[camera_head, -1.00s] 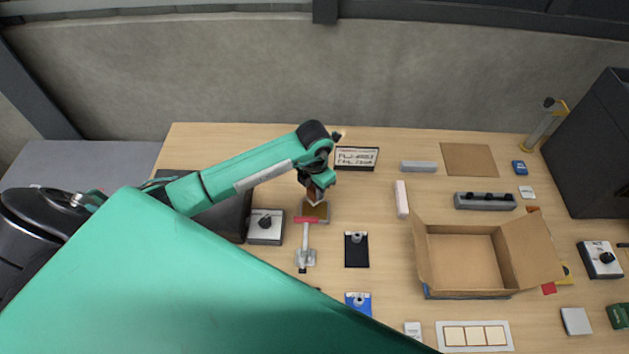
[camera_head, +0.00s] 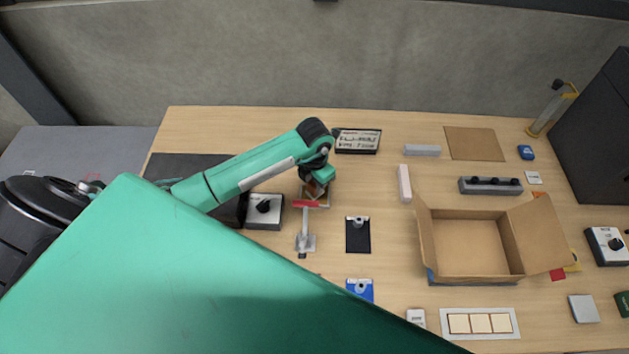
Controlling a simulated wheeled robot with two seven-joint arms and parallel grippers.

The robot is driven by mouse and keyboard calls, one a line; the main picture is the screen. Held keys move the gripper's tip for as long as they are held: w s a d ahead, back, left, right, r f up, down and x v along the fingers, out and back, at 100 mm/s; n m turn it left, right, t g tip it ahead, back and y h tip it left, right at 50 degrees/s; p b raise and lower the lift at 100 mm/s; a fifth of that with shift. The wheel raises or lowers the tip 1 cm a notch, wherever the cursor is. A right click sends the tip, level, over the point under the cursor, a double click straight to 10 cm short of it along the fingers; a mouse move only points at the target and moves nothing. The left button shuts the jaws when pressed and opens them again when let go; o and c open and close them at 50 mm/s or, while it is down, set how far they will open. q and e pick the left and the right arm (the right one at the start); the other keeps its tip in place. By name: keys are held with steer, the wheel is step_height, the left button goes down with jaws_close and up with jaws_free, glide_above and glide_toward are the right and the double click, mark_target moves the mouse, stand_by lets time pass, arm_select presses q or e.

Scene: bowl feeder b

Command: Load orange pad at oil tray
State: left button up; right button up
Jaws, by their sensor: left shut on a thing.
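My left gripper (camera_head: 315,188) points down over a small square tray (camera_head: 326,203) with a pale rim and brown inside, left of the table's middle. It is shut on a small orange-brown piece, which looks like the orange pad; the fingers and arm largely hide it. The piece is at or just above the tray; I cannot tell if it touches. A clamp with a red handle (camera_head: 306,204) stands at the tray's near edge. No label shows that this is the oil tray. My right gripper is not in view.
A grey box with a black knob (camera_head: 264,211) is close left of the gripper. A black plate (camera_head: 358,236) lies to the right. An open cardboard box (camera_head: 470,248) and a white tray of cream pads (camera_head: 479,323) are farther right. My own green arm covers the lower left.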

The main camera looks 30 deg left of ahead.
arm_select(q)
steer(key=shift+f+b, duration=0.55)
stand_by(1.9)
steer(key=shift+r, duration=0.1)
steer(key=shift+r+p, duration=2.25)
steer(key=shift+r, duration=1.2)
